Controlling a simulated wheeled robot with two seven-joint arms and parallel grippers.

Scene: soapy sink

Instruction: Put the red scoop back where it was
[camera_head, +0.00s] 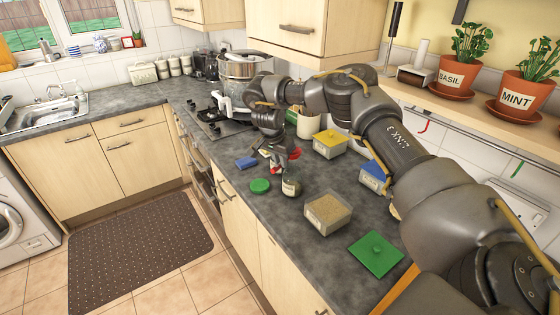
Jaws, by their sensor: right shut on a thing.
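My right gripper (277,160) reaches down over the counter, shut on a small red thing that looks like the red scoop (295,153). Much of the scoop is hidden by the fingers and its shape is hard to make out. The gripper is just above a small jar (290,188) with pale contents; whether the scoop touches the jar, I cannot tell. A round green lid (260,186) lies left of the jar. My left gripper is not in view.
An open square container (327,213) of brown grains stands near a green square lid (376,254). Yellow-lidded (330,144) and blue-lidded (374,178) containers stand behind. A blue block (247,163) lies left. A stove with a pot (246,68) is farther back. Potted herbs (458,72) stand on the shelf.

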